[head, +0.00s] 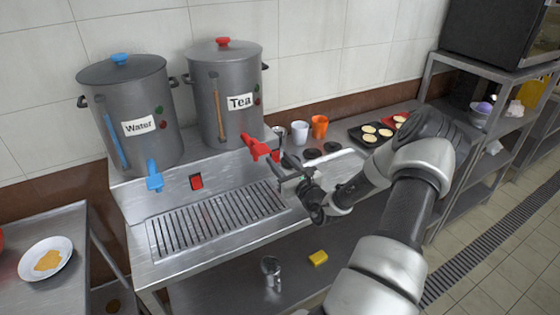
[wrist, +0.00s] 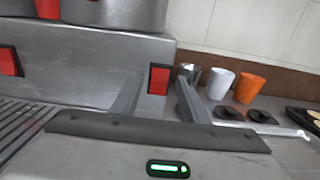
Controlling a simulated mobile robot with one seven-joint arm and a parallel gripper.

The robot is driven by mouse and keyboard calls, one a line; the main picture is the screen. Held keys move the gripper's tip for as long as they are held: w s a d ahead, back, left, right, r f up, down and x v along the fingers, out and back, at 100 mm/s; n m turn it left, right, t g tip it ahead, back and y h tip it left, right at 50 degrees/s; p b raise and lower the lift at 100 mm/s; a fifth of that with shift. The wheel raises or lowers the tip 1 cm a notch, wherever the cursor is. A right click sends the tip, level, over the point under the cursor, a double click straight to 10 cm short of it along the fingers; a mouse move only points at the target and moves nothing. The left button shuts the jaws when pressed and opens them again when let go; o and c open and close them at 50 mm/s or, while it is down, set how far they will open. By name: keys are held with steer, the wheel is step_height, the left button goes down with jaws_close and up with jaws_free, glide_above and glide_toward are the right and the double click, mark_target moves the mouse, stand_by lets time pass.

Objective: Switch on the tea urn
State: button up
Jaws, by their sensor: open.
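The tea urn (head: 240,122) is a grey metal pot with a "Tea" label, a red lid knob and a red tap (head: 256,147). It stands on the raised back ledge of the metal counter. In the wrist view a red rocker switch (wrist: 159,79) in a dark frame sits on the ledge's front face, right of the red tap (wrist: 47,8). My gripper (head: 285,168) is open and empty, below and right of the tea tap. Its fingers (wrist: 158,92) lie either side of that switch in the wrist view. I cannot tell whether they touch it or which way it is set.
The water urn (head: 145,98) with a blue tap (head: 154,175) stands left, a red switch (head: 196,182) right of its tap. A slotted drain grate (head: 215,220) lies in front. White (wrist: 220,84) and orange (wrist: 249,87) cups and a tray (head: 362,130) stand right.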

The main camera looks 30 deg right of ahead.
steer(key=shift+w, duration=0.25)
